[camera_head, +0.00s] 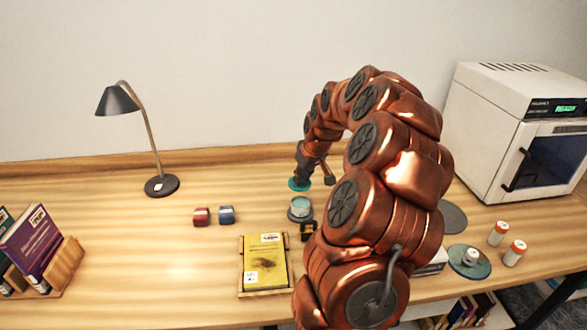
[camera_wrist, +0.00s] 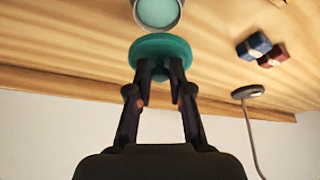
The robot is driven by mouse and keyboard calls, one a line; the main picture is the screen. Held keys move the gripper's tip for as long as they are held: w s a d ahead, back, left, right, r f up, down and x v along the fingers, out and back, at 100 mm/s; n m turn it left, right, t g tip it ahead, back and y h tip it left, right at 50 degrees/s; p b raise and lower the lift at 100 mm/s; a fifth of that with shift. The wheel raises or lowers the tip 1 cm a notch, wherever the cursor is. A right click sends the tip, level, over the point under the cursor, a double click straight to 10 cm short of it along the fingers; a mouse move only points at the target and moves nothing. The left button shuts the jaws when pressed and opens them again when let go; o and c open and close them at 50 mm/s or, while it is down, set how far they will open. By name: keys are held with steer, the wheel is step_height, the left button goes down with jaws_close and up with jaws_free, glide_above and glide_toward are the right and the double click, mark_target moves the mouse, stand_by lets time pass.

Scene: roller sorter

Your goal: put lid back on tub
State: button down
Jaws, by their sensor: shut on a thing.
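The teal round lid (camera_head: 299,184) is behind the tub on the wooden table in the head view. My gripper (camera_head: 301,174) points down at it. In the wrist view my gripper (camera_wrist: 160,73) is shut on the middle of the lid (camera_wrist: 177,46), likely on a knob that the fingers hide. The tub (camera_head: 300,214) is a small grey cylinder, upright, with a pale teal top or contents. The tub also shows at the top edge of the wrist view (camera_wrist: 178,22), beside the lid and partly cut off. I cannot tell whether the lid touches the table.
A red block (camera_head: 202,217) and a blue block (camera_head: 226,214) stand left of the tub. A yellow book (camera_head: 265,262) lies in a wooden tray in front. A desk lamp (camera_head: 161,186) stands back left. A white oven (camera_head: 488,125) and orange-capped bottles (camera_head: 498,234) are right. My arm hides the middle right.

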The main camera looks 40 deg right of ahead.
mark_target(303, 185)
steer(key=shift+s+f+p, duration=0.15)
steer(key=shift+f+p, duration=0.15)
steer(key=shift+f, duration=1.45)
steer(key=shift+f+b, duration=0.9)
steer(key=shift+f, duration=0.45)
steer(key=shift+s+b, duration=0.1)
steer(key=shift+b, duration=0.95)
steer(key=shift+f+b, duration=0.25)
steer(key=shift+b, duration=0.65)
stand_by(0.7)
stand_by(0.4)
steer(key=c, duration=1)
jaws_free()
steer(key=shift+o, duration=0.4)
